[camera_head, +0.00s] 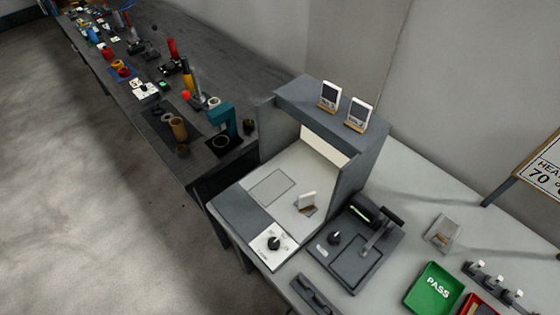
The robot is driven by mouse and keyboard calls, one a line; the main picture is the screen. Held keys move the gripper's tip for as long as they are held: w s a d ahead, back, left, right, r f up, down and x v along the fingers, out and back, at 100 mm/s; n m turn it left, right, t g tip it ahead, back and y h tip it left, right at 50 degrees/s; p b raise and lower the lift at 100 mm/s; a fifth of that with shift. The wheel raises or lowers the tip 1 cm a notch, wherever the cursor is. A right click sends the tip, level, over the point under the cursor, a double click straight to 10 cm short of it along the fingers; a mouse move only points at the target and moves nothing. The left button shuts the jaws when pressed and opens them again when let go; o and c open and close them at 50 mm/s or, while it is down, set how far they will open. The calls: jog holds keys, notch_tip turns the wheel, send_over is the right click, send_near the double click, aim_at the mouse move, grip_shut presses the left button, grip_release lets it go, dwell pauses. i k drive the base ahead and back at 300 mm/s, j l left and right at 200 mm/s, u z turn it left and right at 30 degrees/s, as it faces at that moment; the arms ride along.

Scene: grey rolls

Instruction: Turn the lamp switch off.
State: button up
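A grey light booth (288,90) stands on the bench with a bright pale lamp panel (326,147) under its hood. At its front left corner is a white plate (262,257) with a black rotary knob (274,242), which looks like the lamp switch. The markings around the knob are too small to read. My gripper is not in view.
A dark device (345,262) with its own black knob and a green-lit display is right of the booth. A green PASS tray (434,290), a red tray (478,306) and a sign (545,170) are farther right. A cluttered dark bench (160,75) runs behind left. Open floor (85,190) lies left.

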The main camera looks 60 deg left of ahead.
aim_at(274, 243)
jog(key=u, duration=2)
